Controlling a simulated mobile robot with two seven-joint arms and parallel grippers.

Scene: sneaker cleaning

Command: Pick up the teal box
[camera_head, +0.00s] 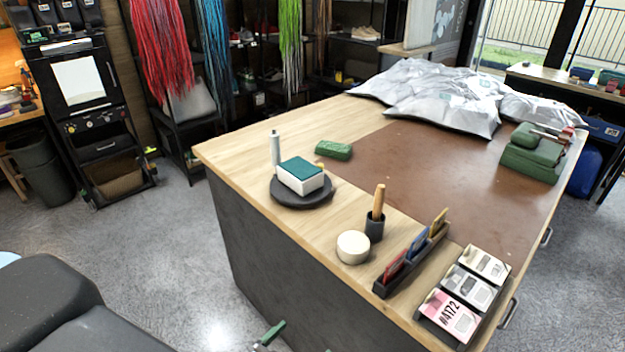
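The teal box (302,175) has a teal top and white sides. It sits on a dark round stand (292,203) near the left edge of the wooden worktable (236,152). A dark arm of mine comes in at the bottom left. A small green and dark tip (268,336) at the bottom edge, below the table's front side, seems to be part of my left gripper. It is well away from the box and mostly cut off, so its opening does not show. My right gripper is out of view.
A pale bottle (275,149) stands close behind the box. A green block (334,150) lies to its right. A round cream tub (353,247), a brush holder (375,228) and a card rack (412,262) stand nearer. Wrapped grey bags (440,108) lie at the back.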

